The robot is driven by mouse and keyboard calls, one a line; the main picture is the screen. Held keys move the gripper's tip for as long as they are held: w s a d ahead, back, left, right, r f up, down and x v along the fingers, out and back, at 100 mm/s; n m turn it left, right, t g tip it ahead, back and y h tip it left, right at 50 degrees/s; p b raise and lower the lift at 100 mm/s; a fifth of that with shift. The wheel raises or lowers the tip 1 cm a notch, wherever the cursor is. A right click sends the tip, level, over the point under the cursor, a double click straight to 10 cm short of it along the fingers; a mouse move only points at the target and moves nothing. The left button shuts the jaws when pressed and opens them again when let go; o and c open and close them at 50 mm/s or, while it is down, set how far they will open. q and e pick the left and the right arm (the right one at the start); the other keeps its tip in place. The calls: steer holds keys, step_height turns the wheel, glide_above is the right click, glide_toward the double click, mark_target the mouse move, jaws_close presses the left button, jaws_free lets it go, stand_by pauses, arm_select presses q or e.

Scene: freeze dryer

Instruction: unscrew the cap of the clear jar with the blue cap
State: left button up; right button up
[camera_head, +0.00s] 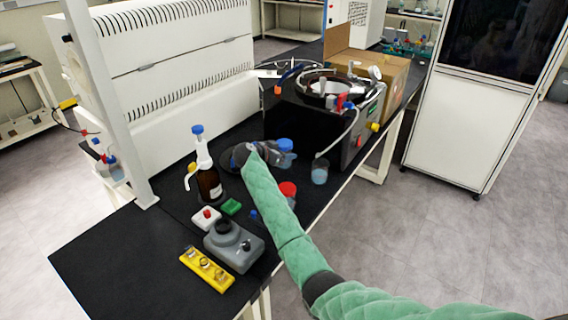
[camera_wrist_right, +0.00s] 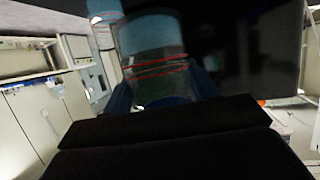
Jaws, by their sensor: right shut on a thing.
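The clear jar (camera_head: 287,160) with the blue cap (camera_head: 285,144) stands on the black bench, just in front of the black machine. My right gripper (camera_head: 270,152) reaches it from the left side in the head view and partly covers it. In the right wrist view, the jar's clear body (camera_wrist_right: 150,45) with red lines fills the upper middle. Its dark blue cap (camera_wrist_right: 170,102) lies between the fingers of my right gripper, which is shut on it. The fingertips are dark and partly hidden. My left gripper is not in view.
A small clear jar (camera_head: 320,171) stands to the right, near the bench edge. A red-capped container (camera_head: 288,190) is close to my right arm. The front left bench is clear.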

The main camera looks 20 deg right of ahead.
steer(key=shift+r, duration=0.35)
